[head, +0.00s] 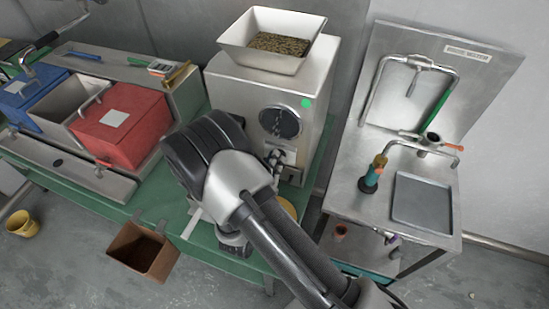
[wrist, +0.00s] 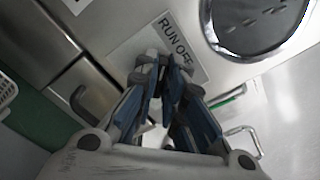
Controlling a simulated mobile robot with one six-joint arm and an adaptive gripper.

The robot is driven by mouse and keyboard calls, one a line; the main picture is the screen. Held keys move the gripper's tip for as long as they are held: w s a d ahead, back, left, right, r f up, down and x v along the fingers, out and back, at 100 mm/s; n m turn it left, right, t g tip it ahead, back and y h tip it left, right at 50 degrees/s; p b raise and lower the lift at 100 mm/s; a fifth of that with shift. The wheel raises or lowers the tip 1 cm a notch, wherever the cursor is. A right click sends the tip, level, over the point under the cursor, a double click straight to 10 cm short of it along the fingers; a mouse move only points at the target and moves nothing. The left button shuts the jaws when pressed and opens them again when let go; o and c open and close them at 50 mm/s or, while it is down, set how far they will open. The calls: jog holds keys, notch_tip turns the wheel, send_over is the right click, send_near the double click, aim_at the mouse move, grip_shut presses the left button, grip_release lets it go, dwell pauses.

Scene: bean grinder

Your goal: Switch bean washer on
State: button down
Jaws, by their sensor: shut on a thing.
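A steel machine (head: 262,88) with a bean-filled hopper (head: 283,45) on top stands at centre in the head view. Its front has a round dark disc (head: 279,121) and a green dot (head: 306,103). A switch plate (wrist: 181,38) marked RUN and OFF shows in the wrist view beside a round window (wrist: 262,18). My gripper (wrist: 162,64) is at this plate, its fingertips closed together on the small switch between them. The switch is mostly hidden by the fingers, so its position cannot be told. In the head view my arm hides part of the lower front.
A steel sink stand (head: 395,180) with pipes and a grey tray (head: 422,200) is at the right. A red bin (head: 122,125) and a blue bin (head: 30,98) are at the left. A cardboard box (head: 143,250) hangs at the green table's front edge.

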jog(key=shift+n, duration=0.7)
jog(key=shift+p, duration=0.3)
jog(key=c, duration=1.7)
grip_release()
jog(key=shift+s, duration=0.1)
jog(key=v, duration=1.2)
